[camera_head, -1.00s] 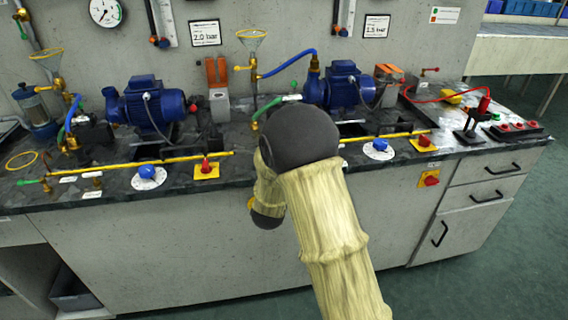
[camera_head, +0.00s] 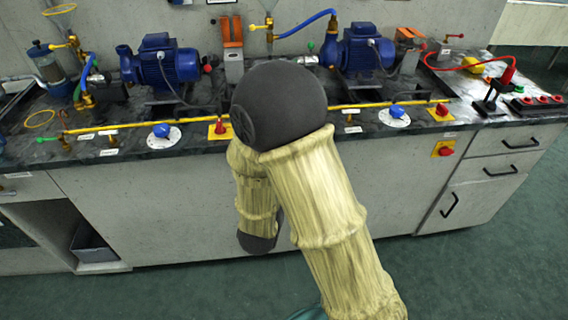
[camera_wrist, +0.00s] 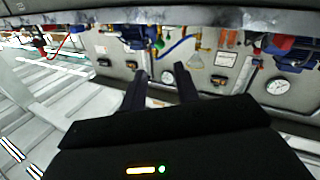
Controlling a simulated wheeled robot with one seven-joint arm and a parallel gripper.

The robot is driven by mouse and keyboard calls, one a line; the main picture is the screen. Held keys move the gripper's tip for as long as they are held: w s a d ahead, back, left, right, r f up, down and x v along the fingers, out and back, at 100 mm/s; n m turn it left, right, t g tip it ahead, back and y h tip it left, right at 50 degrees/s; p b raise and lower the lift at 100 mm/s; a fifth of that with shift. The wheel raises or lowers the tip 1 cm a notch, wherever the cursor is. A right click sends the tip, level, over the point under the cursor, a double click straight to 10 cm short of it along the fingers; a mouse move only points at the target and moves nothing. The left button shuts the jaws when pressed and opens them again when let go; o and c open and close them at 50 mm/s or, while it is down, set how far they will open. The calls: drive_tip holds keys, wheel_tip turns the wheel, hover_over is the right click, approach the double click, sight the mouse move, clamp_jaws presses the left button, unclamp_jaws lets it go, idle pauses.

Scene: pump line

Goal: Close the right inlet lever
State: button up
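The right pump (camera_head: 362,54) is blue and stands on the bench right of centre in the head view. A small green handle (camera_head: 311,47) shows at its left side near a white tag. I cannot tell whether this is the right inlet lever, as my arm hides part of the bench in front of the pump. In the head view my gripper is hidden behind my arm. In the wrist view my gripper (camera_wrist: 161,90) has two dark fingers apart with nothing between them. The bench appears upside down beyond them, and the fingers touch nothing visible.
A left pump (camera_head: 160,66), a yellow pipe (camera_head: 380,106) along the bench front, blue knobs (camera_head: 397,111) and a red switch (camera_head: 442,109) are on the bench. Drawers (camera_head: 503,170) are at the right. The green floor (camera_head: 480,270) in front is clear.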

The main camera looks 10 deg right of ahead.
drive_tip(key=shift+s+a, duration=0.15)
drive_tip(key=shift+s, duration=0.4)
drive_tip(key=shift+c, duration=0.4)
drive_tip(key=c, duration=0.4)
drive_tip(key=shift+w+f, duration=0.15)
drive_tip(key=shift+w, duration=0.05)
clamp_jaws()
drive_tip(key=s+d+f+n+g+y, duration=0.1)
drive_tip(key=s+d+f+g+y, duration=0.1)
drive_tip(key=s+d+g, duration=0.3)
drive_tip(key=s+d+f+g+y, duration=0.2)
drive_tip(key=s+d+g+y, duration=0.2)
drive_tip(key=s+g, duration=0.5)
drive_tip(key=shift+d+f+n, duration=0.35)
drive_tip(key=shift+d+n, duration=0.05)
drive_tip(key=shift+d, duration=0.15)
